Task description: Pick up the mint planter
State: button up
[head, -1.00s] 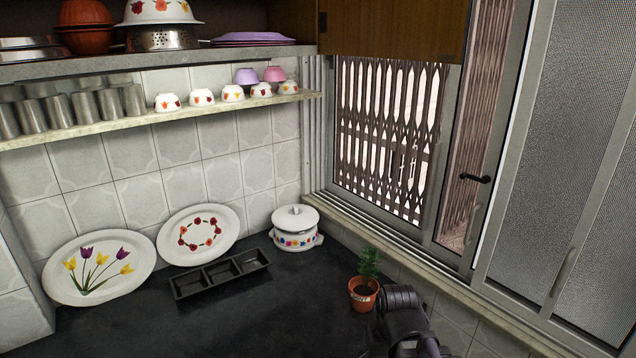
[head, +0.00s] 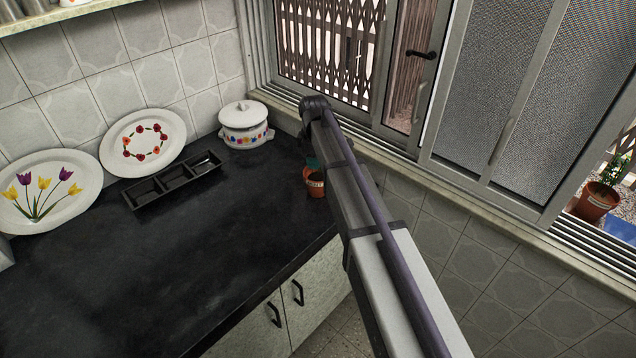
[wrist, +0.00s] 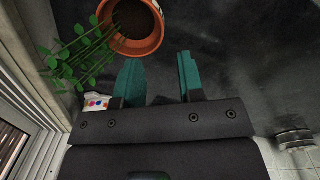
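The mint planter is a small terracotta pot (head: 316,187) on the black counter, right of the white casserole. Its plant is hidden behind my arm in the head view. In the wrist view the pot (wrist: 138,48) is at the top, with soil inside and green leaves (wrist: 82,52) spreading left. My gripper (wrist: 159,58) is open, with two teal fingers apart and nothing between them. The pot lies just past the fingertips, offset toward the left finger. I cannot tell whether that finger touches it. In the head view a teal finger (head: 312,162) shows beside the pot.
A white lidded casserole (head: 245,137) stands behind the planter, near the window sill. A black three-part tray (head: 150,200) and two plates (head: 140,165) are to the left. The counter's front area is clear. Another potted plant (head: 597,203) is outside the window.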

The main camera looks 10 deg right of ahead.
aim_at(315, 182)
jog(key=f+b, duration=0.6)
jog(key=f, duration=0.1)
jog(key=f+b, duration=0.3)
jog(key=shift+w+f, duration=0.3)
jog(key=shift+w, duration=0.1)
jog(key=shift+r, duration=0.25)
grip_shut()
